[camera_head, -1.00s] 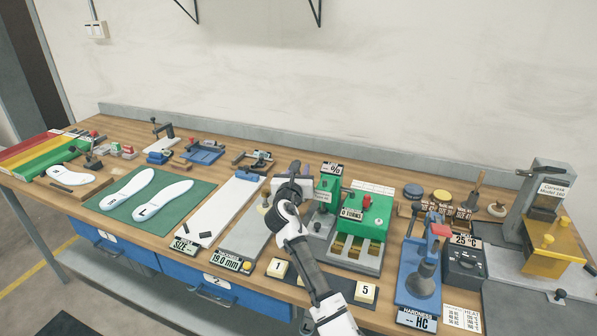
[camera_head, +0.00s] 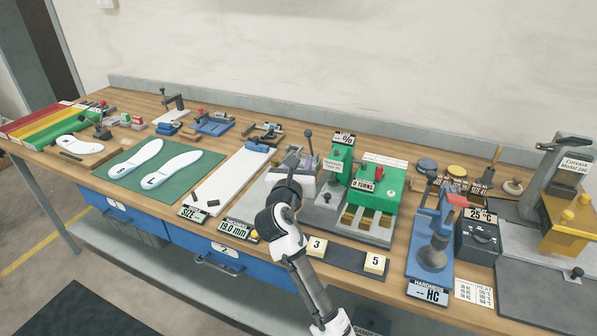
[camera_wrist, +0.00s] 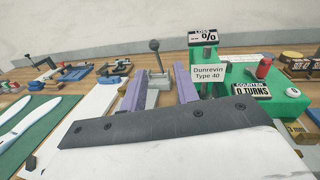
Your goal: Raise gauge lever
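An upright lever with a dark ball knob (camera_wrist: 155,46) stands on a small grey base straight ahead in the wrist view. Its knob also shows in the head view (camera_head: 308,133), just beyond my gripper. My gripper (camera_wrist: 160,80) is open, with its two purple fingers spread apart. The lever appears in the gap between them, beyond the tips, and nothing is held. In the head view my gripper (camera_head: 292,165) is over the bench, and my arm hides part of the grey gauge plate with the 19.0 mm display (camera_head: 235,228).
To the right stands the green machine (camera_head: 366,183) marked 0 TURNS, with a Dunrevin Type 40 sign (camera_wrist: 208,72). A blue hardness tester (camera_head: 432,240) is further right. A white board (camera_head: 230,182) and green mat (camera_head: 165,180) lie left. Number cards (camera_head: 317,246) sit in front.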

